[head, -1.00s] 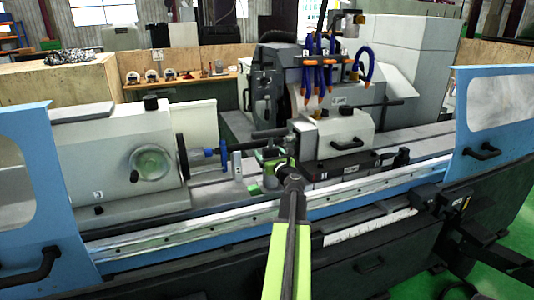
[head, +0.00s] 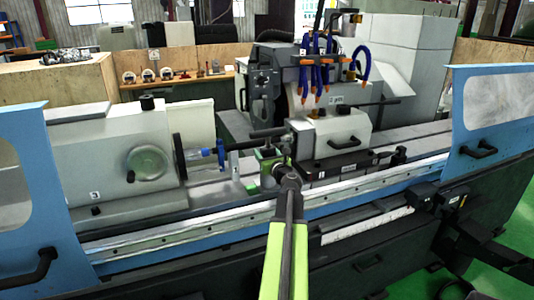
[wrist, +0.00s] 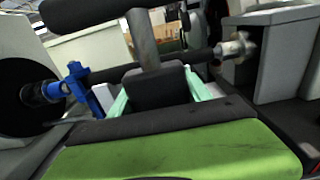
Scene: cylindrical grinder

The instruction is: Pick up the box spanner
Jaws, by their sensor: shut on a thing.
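The box spanner has a dark crossbar handle (wrist: 85,12) on a grey upright shank (wrist: 142,40) in the wrist view. In the head view its dark crossbar (head: 268,132) shows just above my gripper (head: 267,158). My gripper (wrist: 155,90), with pale green fingers, is shut on the spanner, with one finger on each side below the shank. A dark block between the fingers hides the spanner's lower end, and I cannot see what is beneath it.
A horizontal bar (wrist: 110,73) runs close behind the spanner, with a blue clamp (wrist: 78,88) on its left. The blue clamp also shows in the head view (head: 221,152). The tailstock (head: 330,135) stands close on the right. The workhead handwheel (head: 148,163) is at left.

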